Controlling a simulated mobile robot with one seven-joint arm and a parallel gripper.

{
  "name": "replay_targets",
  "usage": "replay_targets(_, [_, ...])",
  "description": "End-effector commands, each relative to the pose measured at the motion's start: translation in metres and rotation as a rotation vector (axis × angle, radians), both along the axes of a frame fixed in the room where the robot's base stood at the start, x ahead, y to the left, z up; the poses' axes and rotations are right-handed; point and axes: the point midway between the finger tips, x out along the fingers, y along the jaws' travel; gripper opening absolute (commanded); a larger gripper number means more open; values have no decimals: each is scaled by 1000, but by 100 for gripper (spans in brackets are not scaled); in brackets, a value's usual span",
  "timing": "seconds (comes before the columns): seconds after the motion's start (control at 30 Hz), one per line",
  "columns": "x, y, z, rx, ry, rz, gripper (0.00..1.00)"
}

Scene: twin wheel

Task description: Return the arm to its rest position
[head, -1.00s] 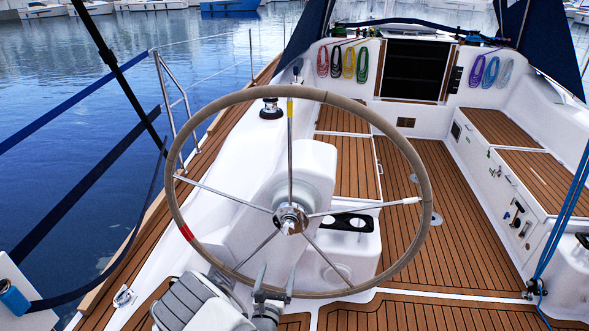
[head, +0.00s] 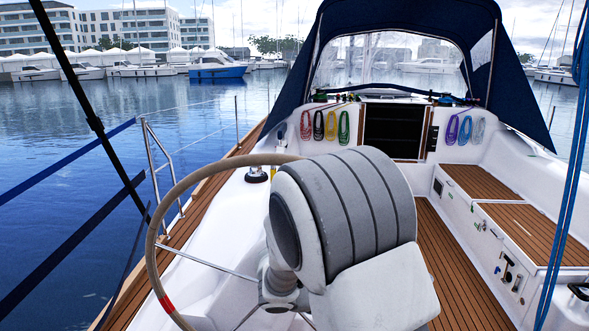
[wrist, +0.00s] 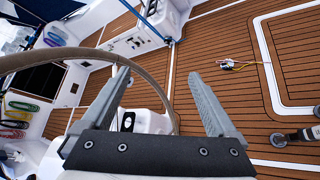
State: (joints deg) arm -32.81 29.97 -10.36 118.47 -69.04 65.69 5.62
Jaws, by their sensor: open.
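My gripper (wrist: 158,75) shows in the wrist view with its two grey fingers spread apart and nothing between them. In the head view my grey and white arm stands large in front of the steering wheel, and my fingers cannot be made out there. The steering wheel (head: 154,235) has a tan rim with a red mark at lower left. My arm hides its right side and part of its hub. In the wrist view the wheel rim (wrist: 75,54) curves behind the left finger; I cannot tell how wide the gap is.
Coiled ropes (head: 344,127) hang beside the dark companionway (head: 392,132). A bench with teak seats (head: 530,232) runs along the right. A winch (head: 256,174) stands left of my arm. Open teak deck (wrist: 225,90) lies beyond my fingers, with a small roped fitting (wrist: 240,64) on it.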

Motion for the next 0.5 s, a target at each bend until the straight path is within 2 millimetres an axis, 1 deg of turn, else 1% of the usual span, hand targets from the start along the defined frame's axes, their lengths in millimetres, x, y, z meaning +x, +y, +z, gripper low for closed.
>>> replay_targets(0.03, [-11, -9, 11, 61, -23, -57, 94])
replay_targets(0.2, [-52, -27, 35, 267, -85, -228, 94])
replay_targets(0.33, [-83, -33, 50, 426, -144, -348, 94])
replay_targets(0.5, [-121, -33, 69, 633, -231, -480, 94])
